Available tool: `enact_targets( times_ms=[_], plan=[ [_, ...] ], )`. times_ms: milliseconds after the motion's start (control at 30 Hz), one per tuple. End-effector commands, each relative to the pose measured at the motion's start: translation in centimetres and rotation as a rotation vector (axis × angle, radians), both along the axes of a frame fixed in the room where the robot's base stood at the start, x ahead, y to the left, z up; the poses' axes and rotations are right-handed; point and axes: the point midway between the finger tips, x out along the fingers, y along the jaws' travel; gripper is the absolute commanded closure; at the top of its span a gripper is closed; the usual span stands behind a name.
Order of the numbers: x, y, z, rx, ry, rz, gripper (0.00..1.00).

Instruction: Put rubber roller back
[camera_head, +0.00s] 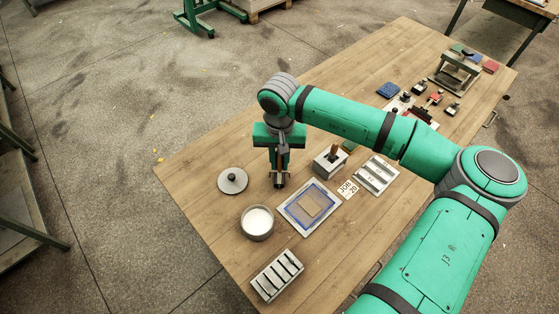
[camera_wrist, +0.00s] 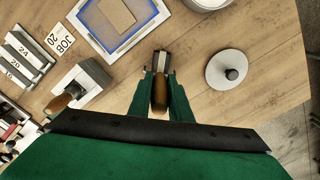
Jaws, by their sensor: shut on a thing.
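My gripper (camera_head: 279,180) points down over the wooden table, between the round grey lid and the framed board. It is shut on the rubber roller, whose brown wooden handle (camera_wrist: 159,95) shows between the fingers in the wrist view. Its dark and grey head (camera_wrist: 160,62) shows at the fingertips. In the head view the roller is mostly hidden by the fingers, and I cannot tell whether it touches the table. A grey block (camera_head: 328,165) with a wooden-handled tool standing in it is just right of my gripper; it also shows in the wrist view (camera_wrist: 78,82).
A grey lid with a black knob (camera_head: 232,181) lies left of my gripper. A round pot of white stuff (camera_head: 257,223), a blue-edged framed board (camera_head: 290,208), a JOB 20 card (camera_head: 347,189) and two slotted racks (camera_head: 376,175) (camera_head: 277,276) stand nearby. Small tools lie farther back.

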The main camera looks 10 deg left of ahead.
Motion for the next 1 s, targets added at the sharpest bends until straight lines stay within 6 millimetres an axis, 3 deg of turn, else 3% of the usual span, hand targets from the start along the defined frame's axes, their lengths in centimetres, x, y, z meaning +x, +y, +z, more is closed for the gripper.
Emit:
enact_targets(
  times_ms=[400, 433, 500, 833, 1000],
  plan=[
    [0.0, 0.0, -0.5, 0.001, -0.001, 0.0, 1.0],
    [0.0, 0.0, -0.5, 0.001, -0.001, 0.0, 0.78],
    [0.0, 0.0, -0.5, 0.001, -0.001, 0.0, 0.64],
    [0.0, 0.0, -0.3, 0.001, -0.001, 0.0, 0.64],
    [0.1, 0.0, 1.4, 0.0, -0.004, -0.001, 0.64]
  ],
)
